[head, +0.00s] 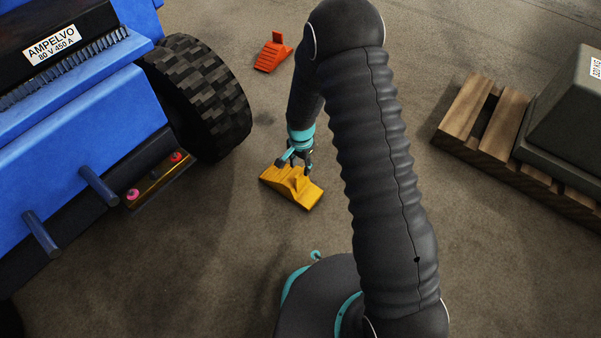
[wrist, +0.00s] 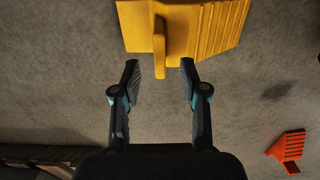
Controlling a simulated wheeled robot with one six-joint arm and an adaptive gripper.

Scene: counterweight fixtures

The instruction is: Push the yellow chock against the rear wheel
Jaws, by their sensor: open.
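The yellow chock (head: 291,187) lies on the floor, apart from the black treaded wheel (head: 199,92) of the blue vehicle, with a strip of floor between them. In the wrist view the chock (wrist: 205,27) is at the top, with a ridged slope on its right and an upright handle rib near its middle. My gripper (head: 301,169) is just above the chock in the head view. In the wrist view my gripper (wrist: 158,75) is open, its two fingers on either side of the handle's near end.
An orange chock (head: 273,53) lies on the floor beyond the wheel; it also shows in the wrist view (wrist: 288,147). The blue vehicle (head: 85,120) fills the left. A wooden pallet (head: 468,112) bearing a grey block (head: 568,120) stands right.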

